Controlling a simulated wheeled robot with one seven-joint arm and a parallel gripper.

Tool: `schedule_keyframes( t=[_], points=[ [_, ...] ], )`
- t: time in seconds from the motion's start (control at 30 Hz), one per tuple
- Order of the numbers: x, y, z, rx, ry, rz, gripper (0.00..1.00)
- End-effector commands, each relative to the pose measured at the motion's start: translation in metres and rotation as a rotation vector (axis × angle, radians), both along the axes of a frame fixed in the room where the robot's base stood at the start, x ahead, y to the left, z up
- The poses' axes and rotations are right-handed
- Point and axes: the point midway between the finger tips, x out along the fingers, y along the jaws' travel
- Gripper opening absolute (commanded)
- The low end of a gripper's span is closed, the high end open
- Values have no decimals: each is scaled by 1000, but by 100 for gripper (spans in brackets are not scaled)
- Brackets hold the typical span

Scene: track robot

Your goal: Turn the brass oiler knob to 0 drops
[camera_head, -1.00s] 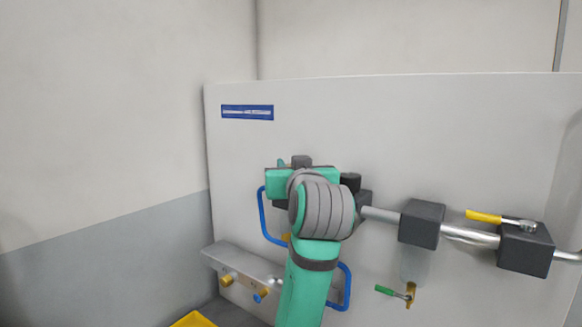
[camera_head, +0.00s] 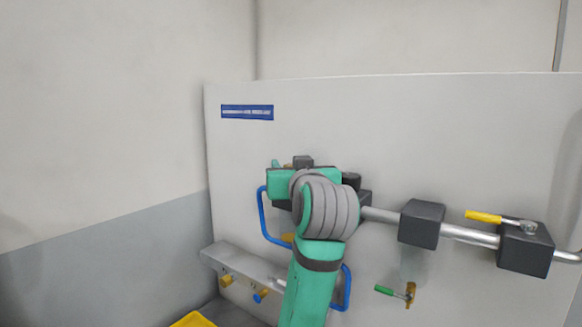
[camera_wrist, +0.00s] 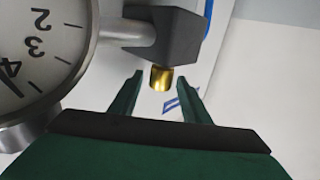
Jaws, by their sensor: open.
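The brass knob (camera_wrist: 161,77) shows in the wrist view, a short gold cylinder sticking out of a dark grey block (camera_wrist: 165,35). My gripper (camera_wrist: 160,83) is open, with one green finger on each side of the knob and a visible gap on both sides. The knob lies between the fingertips in the picture; I cannot tell how deep it sits between them. No drop marks are readable on the knob. In the head view my green and grey arm hides the knob and my gripper.
A round gauge (camera_wrist: 38,45) sits close at the left in the wrist view. In the head view, a pipe with dark blocks (camera_head: 421,223), a yellow-handled valve (camera_head: 484,216) and a green-handled valve (camera_head: 385,290) are to the right. A blue hose (camera_head: 264,220) runs behind my arm.

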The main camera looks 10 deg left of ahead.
Motion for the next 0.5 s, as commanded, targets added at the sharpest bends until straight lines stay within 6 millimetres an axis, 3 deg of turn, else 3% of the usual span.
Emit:
schedule_keyframes(
  t=[0.5],
  points=[
    [-77, -35, 1, 0, -3, -2, 43]
  ],
)
